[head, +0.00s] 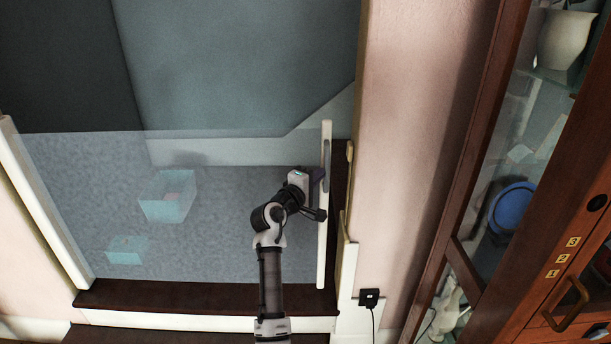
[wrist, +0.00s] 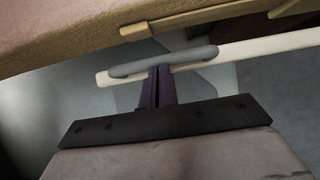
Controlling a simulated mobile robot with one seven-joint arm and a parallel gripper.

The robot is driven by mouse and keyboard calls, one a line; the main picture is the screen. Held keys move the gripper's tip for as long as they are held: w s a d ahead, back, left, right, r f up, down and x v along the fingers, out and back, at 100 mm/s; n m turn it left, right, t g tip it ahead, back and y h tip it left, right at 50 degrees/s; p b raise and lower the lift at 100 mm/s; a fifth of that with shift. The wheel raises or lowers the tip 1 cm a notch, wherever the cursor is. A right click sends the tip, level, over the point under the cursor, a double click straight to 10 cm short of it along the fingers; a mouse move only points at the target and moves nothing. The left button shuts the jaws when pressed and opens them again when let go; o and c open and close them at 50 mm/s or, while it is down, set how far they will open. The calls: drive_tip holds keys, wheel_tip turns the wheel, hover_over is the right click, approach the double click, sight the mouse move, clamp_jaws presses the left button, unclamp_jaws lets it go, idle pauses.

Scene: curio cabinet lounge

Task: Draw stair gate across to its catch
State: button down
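The stair gate is a translucent sheet (head: 230,215) drawn from the post at the left to a white upright bar (head: 323,240), near the right wall. The bar has a grey handle (head: 327,152). In the wrist view the bar (wrist: 255,50) and handle (wrist: 165,62) cross above my fingers. My gripper (head: 318,175) is at the handle; its purple fingers (wrist: 158,84) are together, tips at the handle, with nothing visible between them. The likely catch is a small tan fitting (head: 349,151) on the right wall's edge, a short gap right of the bar. It seems to show in the wrist view (wrist: 135,30).
Pale blue bins (head: 168,197) show through the sheet at the left. A wooden cabinet with glass (head: 510,170) stands at the right. A black plug (head: 369,297) with a cord is on the right wall. A dark wooden step (head: 205,297) runs below the gate.

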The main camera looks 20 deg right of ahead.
drive_tip(key=shift+s+d+r+p, duration=0.15)
drive_tip(key=shift+s+d, duration=0.25)
drive_tip(key=shift+d, duration=0.65)
drive_tip(key=shift+s+d+f+p, duration=0.15)
drive_tip(key=shift+s+d, duration=0.25)
drive_tip(key=shift+d, duration=0.6)
drive_tip(key=shift+r, duration=0.1)
